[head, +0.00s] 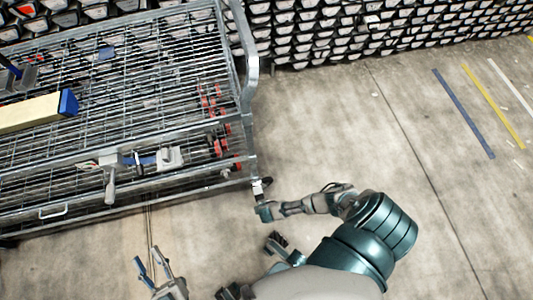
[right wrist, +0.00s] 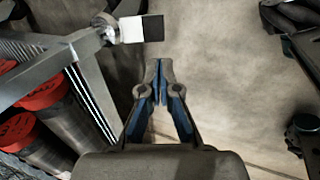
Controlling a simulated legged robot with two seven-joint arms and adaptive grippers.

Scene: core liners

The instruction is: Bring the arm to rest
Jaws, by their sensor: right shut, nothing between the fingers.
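My right arm (head: 350,240), teal and grey, reaches in from the bottom right of the head view. Its gripper sits near the cart's lower right corner, small and hard to make out there. In the right wrist view my right gripper (right wrist: 159,75) is shut and empty, its tips together over bare floor. My left gripper (head: 152,264) is at the bottom left of the head view, below the cart, with its two blue-lined fingers apart and nothing visible between them.
A metal mesh cart (head: 120,60) fills the upper left, bearing a cream bar with a blue end (head: 68,103). Red-capped cylinders (right wrist: 42,88) and a cart corner with a black-and-white end (right wrist: 140,29) are close left of the right gripper. Open floor (head: 330,120) lies right.

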